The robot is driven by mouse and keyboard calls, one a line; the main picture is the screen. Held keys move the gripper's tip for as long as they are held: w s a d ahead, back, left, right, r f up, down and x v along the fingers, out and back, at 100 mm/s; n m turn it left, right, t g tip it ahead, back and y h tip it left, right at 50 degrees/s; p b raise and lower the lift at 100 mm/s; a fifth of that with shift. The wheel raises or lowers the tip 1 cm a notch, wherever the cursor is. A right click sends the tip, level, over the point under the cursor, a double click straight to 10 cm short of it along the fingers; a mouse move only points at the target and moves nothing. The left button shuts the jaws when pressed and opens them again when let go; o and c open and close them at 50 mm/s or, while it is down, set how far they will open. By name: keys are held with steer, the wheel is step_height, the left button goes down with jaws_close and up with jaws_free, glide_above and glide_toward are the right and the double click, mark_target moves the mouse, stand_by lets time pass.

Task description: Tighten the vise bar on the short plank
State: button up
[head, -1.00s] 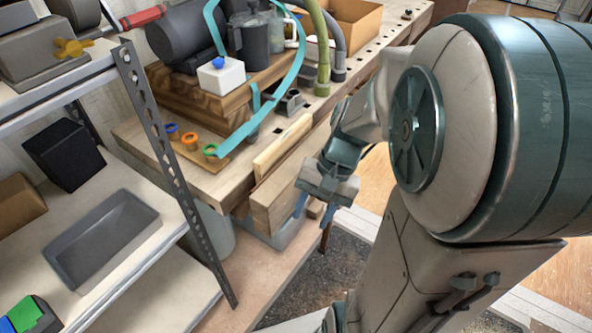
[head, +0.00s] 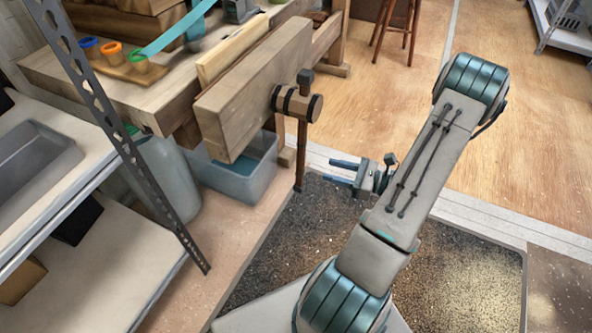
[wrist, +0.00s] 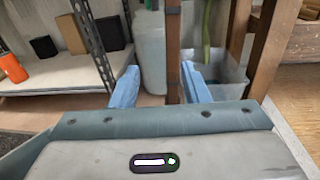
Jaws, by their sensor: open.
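The short plank (head: 232,55) is a pale board standing on edge between the bench and the thick wooden vise jaw (head: 255,85). The vise bar (head: 301,150) is a dark rod through the round wooden screw head (head: 298,104); it hangs nearly upright, with most of its length below. My gripper (head: 331,172) is open and empty, its blue fingers pointing left towards the bar's lower part, apart from it. In the wrist view, a dark upright post, likely the bar (wrist: 173,50), shows beyond and between my open fingers (wrist: 160,85).
A blue-grey bin (head: 245,175) and a pale jug (head: 165,175) stand under the bench. A metal shelf post (head: 120,130) rises at the left. A bench leg (wrist: 268,50) stands right of the bar in the wrist view. A dark speckled mat (head: 460,270) covers the floor.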

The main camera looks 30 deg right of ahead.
mark_target(304, 162)
steer(key=shift+m+t+h, duration=0.5)
steer(key=shift+m+t, duration=0.2)
steer(key=b+x, duration=0.1)
steer(key=x, duration=0.3)
steer(key=f+b+x, duration=0.1)
steer(key=b+x, duration=0.1)
steer(key=x, duration=0.2)
steer(key=f+b+x, duration=0.1)
steer(key=x, duration=0.3)
steer(key=shift+w+d+f, duration=0.1)
steer(key=shift+w+d, duration=0.05)
steer(key=shift+w, duration=0.35)
jaws_close()
